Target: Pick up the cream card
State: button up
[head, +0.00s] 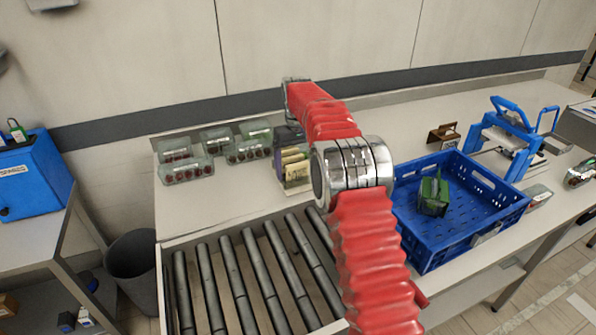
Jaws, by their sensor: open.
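A small holder (297,186) with several pale cream and yellowish cards (294,158) stands on the counter in the head view, just left of my arm's large metal joint. My arm partly covers its right side, and I cannot tell single cards apart. My red arm rises from the bottom, bends at that joint and runs up and left to a metal wrist above and behind the holder. The fingers of my gripper are hidden, so I cannot see how they stand relative to the cards. A dark shape is directly behind the holder; I cannot tell what it is.
Several clear punnets with dark red contents (186,166) stand left of the holder. A roller conveyor (236,277) lies in front. A blue crate (484,224) with a green item (433,193) is at right. A brown stand (443,136) and blue device (511,132) are behind it.

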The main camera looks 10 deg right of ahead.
jog(key=shift+c, duration=0.3)
jog(key=c, duration=1.1)
